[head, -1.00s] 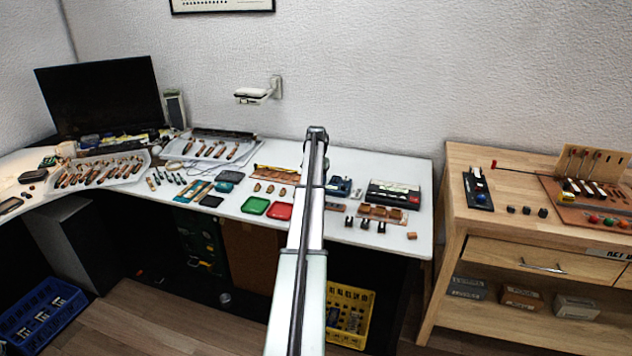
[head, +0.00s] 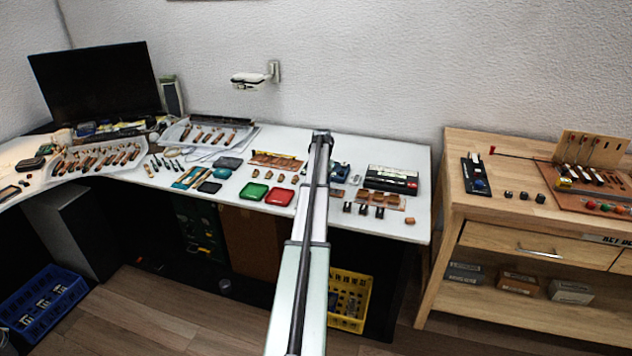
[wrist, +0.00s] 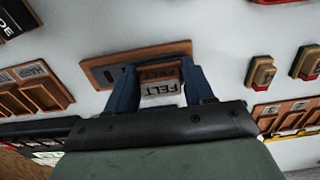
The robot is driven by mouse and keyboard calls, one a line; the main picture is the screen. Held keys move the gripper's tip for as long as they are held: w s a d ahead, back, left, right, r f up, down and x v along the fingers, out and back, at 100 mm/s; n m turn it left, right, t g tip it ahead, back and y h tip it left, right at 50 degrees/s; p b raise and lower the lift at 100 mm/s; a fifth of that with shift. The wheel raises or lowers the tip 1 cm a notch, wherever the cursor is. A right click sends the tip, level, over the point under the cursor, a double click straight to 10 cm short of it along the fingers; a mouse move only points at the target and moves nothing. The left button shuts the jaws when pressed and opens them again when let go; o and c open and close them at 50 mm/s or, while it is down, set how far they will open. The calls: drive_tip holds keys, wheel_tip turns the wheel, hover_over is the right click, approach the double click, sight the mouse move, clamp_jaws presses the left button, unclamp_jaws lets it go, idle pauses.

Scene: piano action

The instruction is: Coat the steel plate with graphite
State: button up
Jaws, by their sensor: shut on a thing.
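In the wrist view my gripper (wrist: 162,88) is shut on a small pale block marked FELT (wrist: 161,89), held between its two dark blue fingers. Brown wood with the same word shows just behind the block. The block is over or against a flat brown wooden board (wrist: 102,74) with a dark inset near its left end; whether they touch I cannot tell. In the head view my gripper (head: 321,138) is at the far end of my outstretched arm, over the white table (head: 372,151). Its fingers and the block are hidden there. I cannot pick out the steel plate or graphite for certain.
A wooden rack marked HARD (wrist: 37,88) lies left of my gripper in the wrist view. Small brown blocks (wrist: 261,73) are at the right. In the head view a green tray (head: 253,192) and a red tray (head: 279,196) lie left of my arm, a black case (head: 391,179) right.

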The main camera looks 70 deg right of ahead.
sight(334, 191)
drive_tip(key=s, duration=0.2)
drive_tip(key=shift+s+r, duration=0.15)
drive_tip(key=shift+s, duration=3.55)
drive_tip(key=shift+w+f, duration=0.2)
drive_tip(key=shift+w, duration=1.65)
drive_tip(key=shift+w+r, duration=0.15)
drive_tip(key=shift+w, duration=0.65)
drive_tip(key=shift+w+r, duration=0.15)
drive_tip(key=shift+w, duration=0.6)
drive_tip(key=shift+w+f, duration=0.15)
drive_tip(key=shift+w, duration=0.6)
drive_tip(key=shift+w+f, duration=0.15)
drive_tip(key=shift+w, duration=1.75)
wheel_tip(334, 191, up, 2)
drive_tip(key=shift+r, duration=0.1)
wheel_tip(334, 191, up, 6)
drive_tip(key=shift+f, duration=0.1)
drive_tip(key=shift+w, duration=0.1)
